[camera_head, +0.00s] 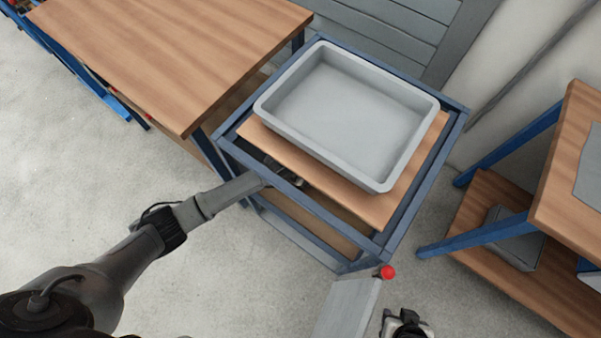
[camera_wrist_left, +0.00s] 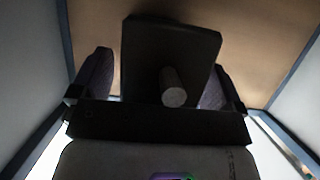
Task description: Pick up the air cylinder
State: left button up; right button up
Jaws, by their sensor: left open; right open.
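In the left wrist view, a dark squarish block with a short grey round stub (camera_wrist_left: 173,88) lies between the two fingers of my left gripper (camera_wrist_left: 155,85). It may be the air cylinder, but the picture is too dark to be sure. The gripper is open, with a finger on each side; contact cannot be told. In the head view, my left arm reaches into the blue-framed cart, and its gripper (camera_head: 287,174) is mostly hidden under the wooden board. My right gripper (camera_head: 405,325) shows at the bottom edge, away from the cart, open; no object shows in it.
A grey tray (camera_head: 424,112) sits on the cart's wooden board (camera_head: 375,212), above my left gripper. A wooden table (camera_head: 175,50) stands left, another bench (camera_head: 575,170) right. Floor at lower left is clear.

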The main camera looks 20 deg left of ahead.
pick_arm(q)
jog(key=shift+w, duration=0.1)
jog(key=c, duration=1.7)
jog(key=shift+r, duration=0.15)
grip_shut()
jog(key=shift+r, duration=0.15)
